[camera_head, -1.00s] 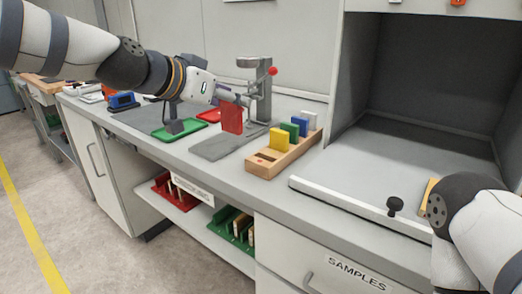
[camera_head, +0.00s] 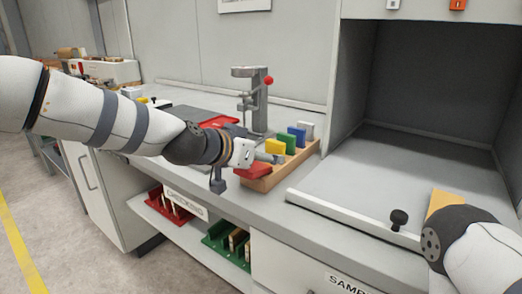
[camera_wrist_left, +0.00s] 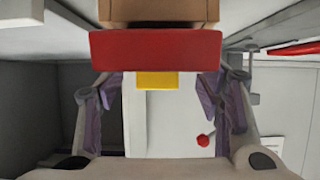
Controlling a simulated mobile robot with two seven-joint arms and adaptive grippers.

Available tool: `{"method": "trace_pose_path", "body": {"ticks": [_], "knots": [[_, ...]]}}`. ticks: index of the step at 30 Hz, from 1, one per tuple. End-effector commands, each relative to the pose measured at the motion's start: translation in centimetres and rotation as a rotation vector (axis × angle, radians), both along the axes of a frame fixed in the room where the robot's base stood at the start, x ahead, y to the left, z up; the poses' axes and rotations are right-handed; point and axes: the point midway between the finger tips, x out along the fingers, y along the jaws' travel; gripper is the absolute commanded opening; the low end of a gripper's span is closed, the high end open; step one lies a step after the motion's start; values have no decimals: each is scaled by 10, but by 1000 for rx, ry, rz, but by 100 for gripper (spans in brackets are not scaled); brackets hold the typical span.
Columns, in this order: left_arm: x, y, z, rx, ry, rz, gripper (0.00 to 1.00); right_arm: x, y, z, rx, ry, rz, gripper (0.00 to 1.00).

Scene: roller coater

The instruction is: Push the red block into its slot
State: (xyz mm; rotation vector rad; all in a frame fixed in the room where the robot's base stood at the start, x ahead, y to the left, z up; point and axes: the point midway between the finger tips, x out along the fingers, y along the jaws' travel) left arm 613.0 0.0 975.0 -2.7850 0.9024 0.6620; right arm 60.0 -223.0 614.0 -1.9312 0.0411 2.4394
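The wooden rack (camera_wrist_left: 158,11) shows at the top edge there, close to the block. I cannot see the slot under the block or whether the block touches it. My right gripper is out of view.
A grey stand with a red knob (camera_head: 268,81) is behind. An open cabinet bay is at right.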

Motion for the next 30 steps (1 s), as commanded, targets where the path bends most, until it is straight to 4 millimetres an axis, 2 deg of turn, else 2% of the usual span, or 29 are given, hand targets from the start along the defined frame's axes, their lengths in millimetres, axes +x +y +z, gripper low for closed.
{"method": "trace_pose_path", "body": {"ticks": [8,11,18,24,30], "knots": [[-3,2,12,-3,-14,2,60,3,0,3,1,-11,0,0],[-16,12,25,-4,-21,2,60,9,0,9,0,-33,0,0],[-65,46,59,-4,-30,2,60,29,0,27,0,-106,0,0],[-85,61,62,-5,-18,2,60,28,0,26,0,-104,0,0],[-87,63,62,-4,-14,2,60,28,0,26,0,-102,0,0]]}}
